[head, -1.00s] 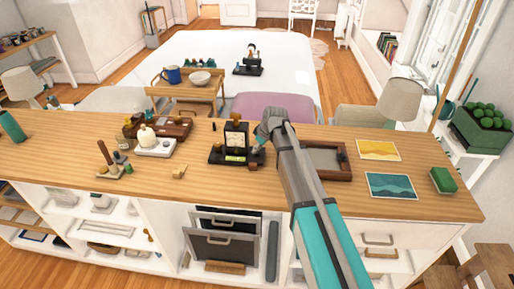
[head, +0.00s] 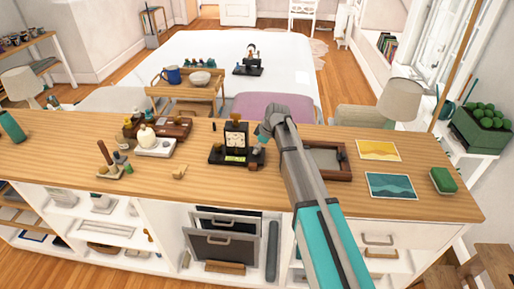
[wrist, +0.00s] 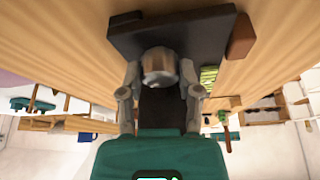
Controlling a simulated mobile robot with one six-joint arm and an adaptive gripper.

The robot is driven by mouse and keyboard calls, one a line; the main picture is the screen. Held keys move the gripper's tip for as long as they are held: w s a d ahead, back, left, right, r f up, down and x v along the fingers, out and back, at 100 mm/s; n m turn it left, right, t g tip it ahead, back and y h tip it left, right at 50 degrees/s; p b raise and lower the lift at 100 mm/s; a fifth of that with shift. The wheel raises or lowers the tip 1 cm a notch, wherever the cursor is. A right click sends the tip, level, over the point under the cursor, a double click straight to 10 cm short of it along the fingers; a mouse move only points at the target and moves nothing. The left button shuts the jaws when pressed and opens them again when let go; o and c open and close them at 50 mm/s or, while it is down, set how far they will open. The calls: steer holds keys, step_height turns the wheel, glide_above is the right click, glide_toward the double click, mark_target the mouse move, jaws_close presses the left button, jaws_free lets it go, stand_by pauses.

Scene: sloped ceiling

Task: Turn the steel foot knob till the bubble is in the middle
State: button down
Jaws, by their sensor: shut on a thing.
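The levelling device has a dark base plate (head: 218,160) on the wooden counter, with an upright framed part (head: 236,135) and a green bubble vial (head: 236,159). The vial shows partly in the wrist view (wrist: 208,75); the bubble's position is too small to tell. The round steel foot knob (wrist: 160,66) is at the edge of the dark plate in the wrist view. My gripper (wrist: 160,90) is shut on the knob, one finger on each side of it. In the head view my gripper (head: 261,143) is at the device's right side, and the knob is hard to make out there.
A framed tray (head: 326,160) lies close to the right of my arm, with two picture cards (head: 378,150) and a green brush (head: 443,180) beyond. A white bottle stand (head: 155,147) and a brown box (head: 174,128) stand left. The counter's front strip is mostly clear.

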steer(key=shift+c, duration=1.5)
jaws_free()
